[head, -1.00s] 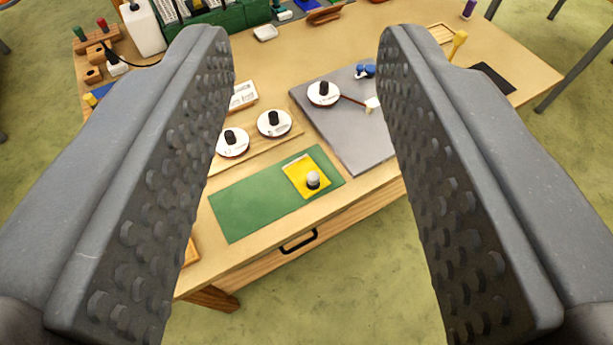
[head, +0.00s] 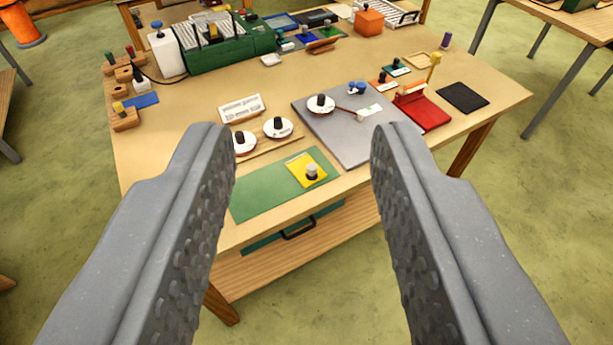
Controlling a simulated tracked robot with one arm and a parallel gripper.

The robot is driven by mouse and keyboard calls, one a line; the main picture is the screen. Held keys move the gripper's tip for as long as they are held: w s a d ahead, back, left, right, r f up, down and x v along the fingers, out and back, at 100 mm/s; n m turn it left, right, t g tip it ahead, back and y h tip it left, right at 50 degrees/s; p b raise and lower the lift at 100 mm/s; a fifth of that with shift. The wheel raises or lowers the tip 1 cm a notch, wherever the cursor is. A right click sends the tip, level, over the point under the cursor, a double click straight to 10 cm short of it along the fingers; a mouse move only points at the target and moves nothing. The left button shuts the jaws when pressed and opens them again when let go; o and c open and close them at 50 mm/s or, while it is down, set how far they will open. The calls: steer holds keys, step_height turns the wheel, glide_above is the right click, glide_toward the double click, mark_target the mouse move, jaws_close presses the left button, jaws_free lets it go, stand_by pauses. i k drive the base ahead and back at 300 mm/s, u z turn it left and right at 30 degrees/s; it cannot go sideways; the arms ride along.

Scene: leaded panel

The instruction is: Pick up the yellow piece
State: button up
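My gripper (head: 292,135) is open and empty. Its two grey studded fingers are wide apart, and the yellow piece shows in the gap between them, apart from both and farther off on the table.
A grey board (head: 352,148) lies right of the mat, with a white knobbed disc (head: 320,106) on it. Two more white discs sit on a wooden strip (head: 268,144) behind the mat. A red block (head: 423,112) and a black mat (head: 462,97) are at the right. A green machine (head: 222,50) stands at the back.

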mark_target(304, 167)
steer(key=u, duration=0.25)
steer(key=i, duration=1.15)
steer(key=u, duration=0.05)
